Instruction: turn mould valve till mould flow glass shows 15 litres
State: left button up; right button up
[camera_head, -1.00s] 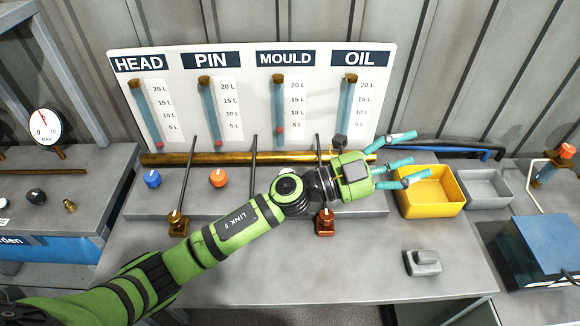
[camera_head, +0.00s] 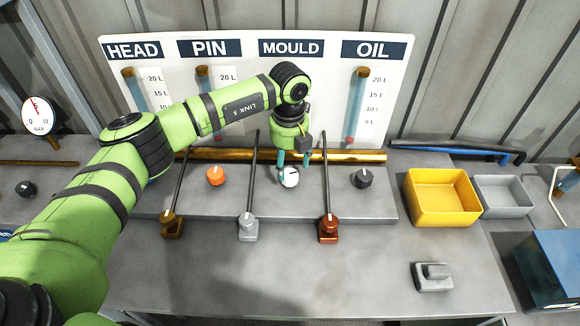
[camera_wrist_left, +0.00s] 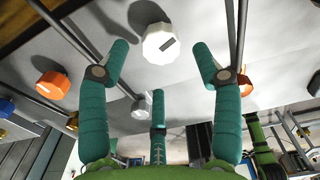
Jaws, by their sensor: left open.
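The MOULD sign (camera_head: 291,48) is on the white board, but my left arm hides the mould flow glass and its scale, so no level can be read. The white mould valve knob (camera_head: 289,177) sits on the grey ledge below that sign. It also shows in the left wrist view (camera_wrist_left: 155,46), with a dark pointer line on its face. My left gripper (camera_head: 293,164) points down just above the knob. In the left wrist view the teal fingers (camera_wrist_left: 160,68) are spread wide with nothing between them, and the knob is beyond their tips. My right gripper is out of view.
An orange knob (camera_head: 215,176) and a black knob (camera_head: 363,178) flank the white one. Thin upright rods rise from fittings (camera_head: 328,230) in front, close to my gripper. A brass pipe (camera_head: 350,157) runs behind. A yellow bin (camera_head: 444,202) stands right. The bench front is mostly clear.

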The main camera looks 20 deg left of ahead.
aim_at(290, 174)
pick_arm(q)
jog(key=shift+f+p, duration=0.45)
jog(key=shift+f, duration=1.4)
jog(key=c, duration=1.1)
jog(key=shift+c, duration=0.2)
jog(key=shift+f, duration=0.1)
